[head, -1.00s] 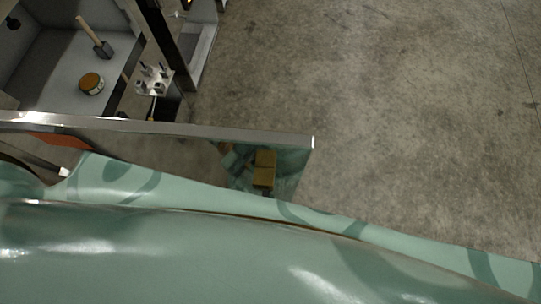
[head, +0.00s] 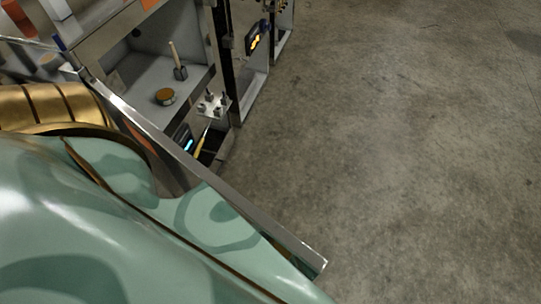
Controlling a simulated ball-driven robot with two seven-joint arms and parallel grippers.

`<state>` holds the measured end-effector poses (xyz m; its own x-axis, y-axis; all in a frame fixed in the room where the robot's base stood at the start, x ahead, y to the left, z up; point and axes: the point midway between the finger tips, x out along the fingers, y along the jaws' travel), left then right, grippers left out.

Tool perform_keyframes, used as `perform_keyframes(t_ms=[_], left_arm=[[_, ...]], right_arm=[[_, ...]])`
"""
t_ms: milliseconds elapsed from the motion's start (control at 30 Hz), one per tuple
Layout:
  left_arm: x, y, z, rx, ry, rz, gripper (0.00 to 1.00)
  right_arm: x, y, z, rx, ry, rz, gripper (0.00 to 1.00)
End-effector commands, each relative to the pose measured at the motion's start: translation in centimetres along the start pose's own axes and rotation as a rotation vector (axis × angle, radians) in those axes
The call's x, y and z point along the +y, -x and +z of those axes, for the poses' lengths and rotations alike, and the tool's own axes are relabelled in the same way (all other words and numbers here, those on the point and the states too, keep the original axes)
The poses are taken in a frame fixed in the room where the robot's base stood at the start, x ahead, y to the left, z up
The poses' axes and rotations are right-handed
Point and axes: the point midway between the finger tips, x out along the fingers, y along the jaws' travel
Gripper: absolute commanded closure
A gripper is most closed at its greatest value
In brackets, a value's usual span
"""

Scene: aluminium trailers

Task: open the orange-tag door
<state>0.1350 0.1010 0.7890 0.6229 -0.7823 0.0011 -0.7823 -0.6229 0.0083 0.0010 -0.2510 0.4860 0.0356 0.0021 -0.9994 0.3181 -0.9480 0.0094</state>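The door (head: 225,185) stands swung out from the trailer side. I see it almost edge-on, as a long bright metal strip running from upper left to lower right. An orange patch (head: 136,132), likely its tag, shows on the door's near face, partly hidden. Behind the door is an open grey compartment (head: 138,70). My large teal arm covers the lower left and overlaps the near side of the door; I cannot tell whether it touches. Neither gripper shows.
A mallet (head: 180,72) and a round tin (head: 165,97) are in the compartment. A metal plate with several studs (head: 213,104) is beside it. A dark device with yellow lights (head: 257,38) is farther along. The concrete floor (head: 410,140) at right is clear.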

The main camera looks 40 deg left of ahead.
Motion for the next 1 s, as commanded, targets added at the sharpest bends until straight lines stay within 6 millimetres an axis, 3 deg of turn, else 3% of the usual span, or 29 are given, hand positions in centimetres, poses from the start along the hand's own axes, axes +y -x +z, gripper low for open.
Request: perform_keyframes(t_ms=[433,467,1000], left_arm=[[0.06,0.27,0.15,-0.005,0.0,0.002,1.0],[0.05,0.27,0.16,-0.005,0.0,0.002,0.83],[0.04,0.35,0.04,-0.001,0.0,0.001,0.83]], right_arm=[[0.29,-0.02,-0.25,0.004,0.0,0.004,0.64],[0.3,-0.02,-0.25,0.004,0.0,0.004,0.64],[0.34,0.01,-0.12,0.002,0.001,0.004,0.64]])
